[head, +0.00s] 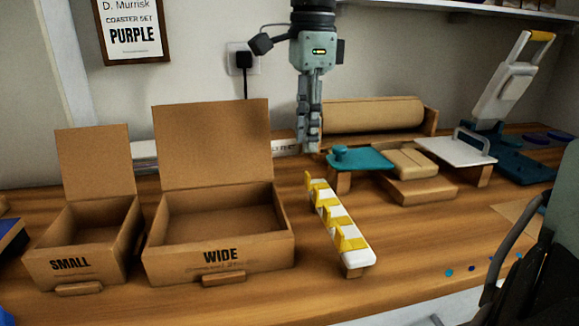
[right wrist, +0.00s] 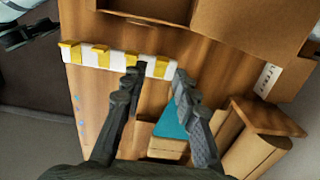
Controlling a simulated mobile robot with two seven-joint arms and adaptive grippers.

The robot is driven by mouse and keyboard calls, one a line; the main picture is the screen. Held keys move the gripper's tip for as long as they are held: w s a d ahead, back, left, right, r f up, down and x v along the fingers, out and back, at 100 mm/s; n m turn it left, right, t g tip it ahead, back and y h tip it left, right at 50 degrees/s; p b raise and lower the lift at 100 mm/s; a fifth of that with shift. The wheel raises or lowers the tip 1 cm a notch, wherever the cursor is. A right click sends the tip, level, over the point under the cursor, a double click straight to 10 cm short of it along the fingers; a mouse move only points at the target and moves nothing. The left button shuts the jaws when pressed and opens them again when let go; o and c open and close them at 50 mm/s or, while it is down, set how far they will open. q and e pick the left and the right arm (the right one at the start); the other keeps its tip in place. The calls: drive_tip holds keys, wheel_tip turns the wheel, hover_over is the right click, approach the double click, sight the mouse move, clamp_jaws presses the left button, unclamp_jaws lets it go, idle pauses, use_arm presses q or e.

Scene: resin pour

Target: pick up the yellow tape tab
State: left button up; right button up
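Several yellow tape tabs stand in a row on a white strip (head: 332,212) on the bench, right of the wide box. The farthest yellow tape tab (head: 309,180) is at the strip's back end. My right gripper (head: 308,150) points down above and behind that end, apart from it. In the right wrist view my right gripper (right wrist: 157,74) is open and empty.
Open cardboard boxes marked SMALL (head: 70,264) and WIDE (head: 220,257) stand left of the strip. A teal tray (head: 362,160), brown packages (head: 407,163) and a white plate (head: 455,149) stand to the right. A brown paper roll (head: 372,114) lies behind.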

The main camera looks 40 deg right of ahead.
sight(307, 173)
drive_tip(key=shift+d+f, duration=0.15)
drive_tip(key=shift+f, duration=0.35)
wheel_tip(307, 173, down, 7)
drive_tip(key=shift+w+d, duration=0.15)
drive_tip(key=c, duration=0.4)
